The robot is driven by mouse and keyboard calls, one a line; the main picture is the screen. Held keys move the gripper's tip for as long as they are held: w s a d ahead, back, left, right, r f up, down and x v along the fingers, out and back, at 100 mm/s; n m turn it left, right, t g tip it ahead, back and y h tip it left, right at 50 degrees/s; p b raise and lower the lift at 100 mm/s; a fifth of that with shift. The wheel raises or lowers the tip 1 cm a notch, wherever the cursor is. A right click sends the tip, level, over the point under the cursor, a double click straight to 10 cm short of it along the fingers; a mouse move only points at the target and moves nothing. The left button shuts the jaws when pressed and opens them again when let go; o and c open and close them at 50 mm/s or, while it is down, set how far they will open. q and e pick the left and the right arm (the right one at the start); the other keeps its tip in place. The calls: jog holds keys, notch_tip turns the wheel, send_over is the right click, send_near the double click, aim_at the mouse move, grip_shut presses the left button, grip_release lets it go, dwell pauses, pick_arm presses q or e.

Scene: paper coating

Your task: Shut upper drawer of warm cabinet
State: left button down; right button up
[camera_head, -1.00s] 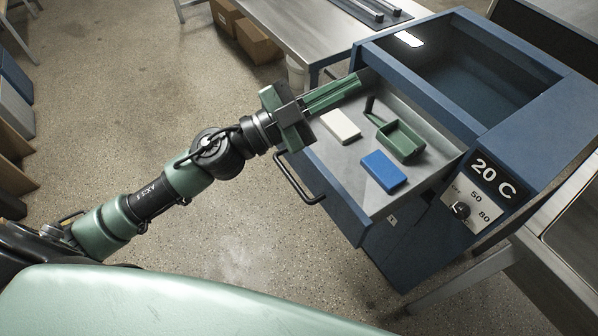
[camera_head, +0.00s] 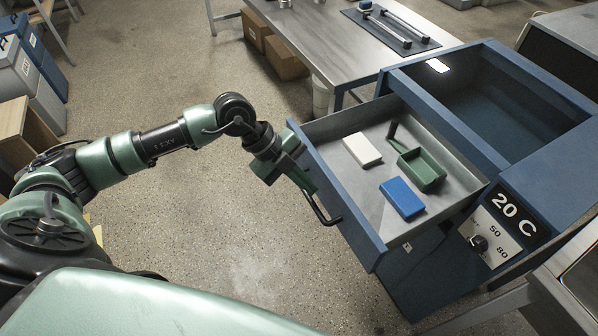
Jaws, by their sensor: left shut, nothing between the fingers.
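The blue warm cabinet (camera_head: 572,170) stands at the right with a 20 C dial panel. Its upper drawer (camera_head: 345,205) is pulled out toward the left. In the drawer lie a white block (camera_head: 362,150), a green tray with a handle (camera_head: 422,170) and a blue block (camera_head: 402,198). My left gripper (camera_head: 306,184) is shut and empty, at the outer side of the drawer front beside the black bar handle (camera_head: 322,208). I cannot tell whether it touches the front or handle. My right gripper is not in view.
A steel table (camera_head: 335,40) with a dark mat and rods (camera_head: 392,30) stands behind the drawer. Cardboard boxes (camera_head: 285,58) and a white bin (camera_head: 322,97) are by it. The floor left of the drawer is clear.

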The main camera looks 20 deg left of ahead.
aim_at(331, 207)
pick_arm(q)
jog(key=shift+p+x, duration=0.3)
jog(key=shift+x, duration=1.95)
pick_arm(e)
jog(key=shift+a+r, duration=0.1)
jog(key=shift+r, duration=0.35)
